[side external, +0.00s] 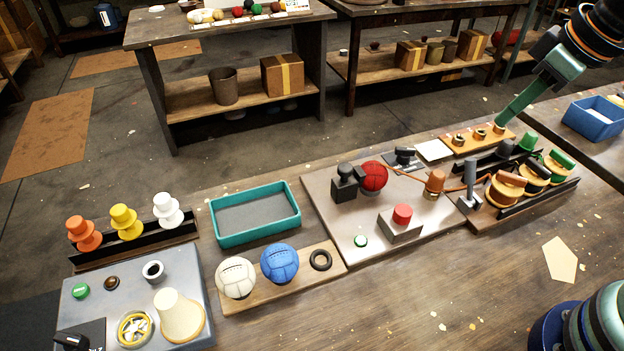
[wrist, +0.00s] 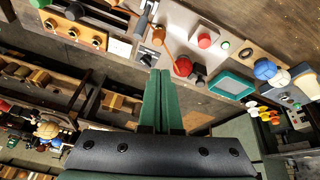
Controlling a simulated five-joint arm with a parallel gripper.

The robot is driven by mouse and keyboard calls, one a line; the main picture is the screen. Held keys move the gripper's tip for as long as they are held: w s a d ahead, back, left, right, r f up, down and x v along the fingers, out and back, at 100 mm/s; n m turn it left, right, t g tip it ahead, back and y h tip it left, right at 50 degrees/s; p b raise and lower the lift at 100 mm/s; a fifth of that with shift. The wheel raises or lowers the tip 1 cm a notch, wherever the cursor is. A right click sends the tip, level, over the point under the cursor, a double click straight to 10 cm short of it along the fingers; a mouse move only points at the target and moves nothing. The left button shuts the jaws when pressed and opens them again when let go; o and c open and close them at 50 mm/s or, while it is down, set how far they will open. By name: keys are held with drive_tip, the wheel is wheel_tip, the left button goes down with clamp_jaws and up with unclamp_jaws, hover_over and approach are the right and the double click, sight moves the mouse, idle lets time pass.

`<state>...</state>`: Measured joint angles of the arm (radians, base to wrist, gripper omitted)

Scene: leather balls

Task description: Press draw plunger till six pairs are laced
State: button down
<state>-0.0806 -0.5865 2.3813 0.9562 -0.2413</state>
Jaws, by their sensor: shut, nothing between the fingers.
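A red ball (side external: 374,176) sits against a black clamp (side external: 346,182) on the grey work plate. An orange-brown cord runs from it to a small copper-coloured cone (side external: 435,182) and on toward the spools. A red-topped plunger (side external: 403,214) stands up from a grey block in front of the ball. It also shows in the wrist view (wrist: 204,41), near the red ball (wrist: 183,66). My gripper (side external: 499,128) is shut and empty, with green fingers, high at the right near the wooden socket strip, well away from the plunger. Whether lacing pairs are finished cannot be told.
Cord spools (side external: 506,188) and a grey lever (side external: 469,190) stand right of the plate. A teal tray (side external: 254,239), white ball (side external: 236,277) and blue ball (side external: 280,263) lie left. A small green button (side external: 361,241) sits before the plunger.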

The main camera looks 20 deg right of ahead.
drive_tip(key=w+a+f+n+g, duration=0.1)
drive_tip(key=w+a+n+g, duration=0.1)
drive_tip(key=a+n, duration=0.35)
drive_tip(key=n+g, duration=0.2)
drive_tip(key=n, duration=0.7)
hover_over(404, 211)
wheel_tip(404, 211, down, 3)
drive_tip(key=shift+r, duration=0.1)
wheel_tip(404, 211, down, 14)
drive_tip(key=shift+f, duration=0.1)
